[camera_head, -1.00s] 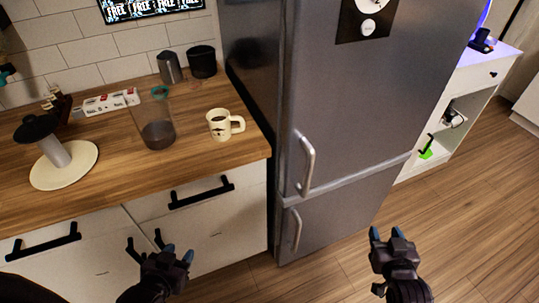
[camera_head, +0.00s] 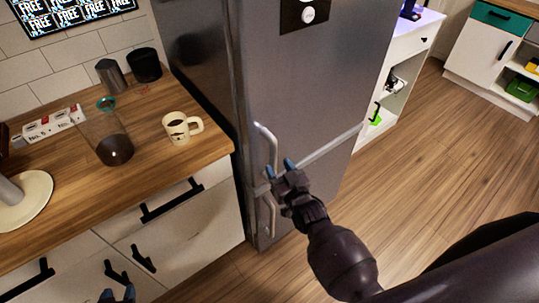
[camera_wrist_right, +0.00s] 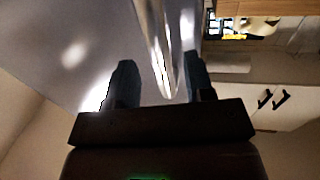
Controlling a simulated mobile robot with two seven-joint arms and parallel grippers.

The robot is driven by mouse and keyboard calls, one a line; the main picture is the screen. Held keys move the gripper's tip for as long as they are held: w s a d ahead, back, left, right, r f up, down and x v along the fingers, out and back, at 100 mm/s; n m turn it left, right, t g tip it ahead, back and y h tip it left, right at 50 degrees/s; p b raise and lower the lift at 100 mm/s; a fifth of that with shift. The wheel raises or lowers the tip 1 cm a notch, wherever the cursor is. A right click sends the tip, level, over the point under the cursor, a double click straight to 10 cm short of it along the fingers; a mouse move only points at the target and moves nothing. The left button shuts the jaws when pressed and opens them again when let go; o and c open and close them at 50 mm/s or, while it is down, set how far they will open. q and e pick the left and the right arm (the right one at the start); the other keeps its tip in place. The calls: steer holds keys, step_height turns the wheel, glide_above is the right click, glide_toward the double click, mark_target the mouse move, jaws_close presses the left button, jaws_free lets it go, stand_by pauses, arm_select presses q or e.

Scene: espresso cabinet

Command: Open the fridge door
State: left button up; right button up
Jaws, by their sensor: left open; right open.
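The grey fridge (camera_head: 310,90) stands in the middle of the head view, its upper and lower doors closed. The upper door has a curved silver handle (camera_head: 267,140), and the lower door has a shorter handle (camera_head: 268,215). My right gripper (camera_head: 280,168) is open at the lower end of the upper handle. In the right wrist view, the handle (camera_wrist_right: 155,45) runs between the two open fingers (camera_wrist_right: 160,82), with gaps visible beside it. My left gripper (camera_head: 118,294) is open at the bottom edge, in front of the cabinet, with only its fingertips showing.
Black-handled white cabinets (camera_head: 185,225) are below. Wooden floor (camera_head: 440,150) lies open to the right.

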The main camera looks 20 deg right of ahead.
mark_target(275, 163)
steer(key=shift+w+a, duration=0.25)
steer(key=shift+w, duration=1.15)
steer(key=shift+w+a, duration=0.2)
steer(key=shift+w, duration=1.15)
steer(key=shift+c, duration=0.5)
jaws_close()
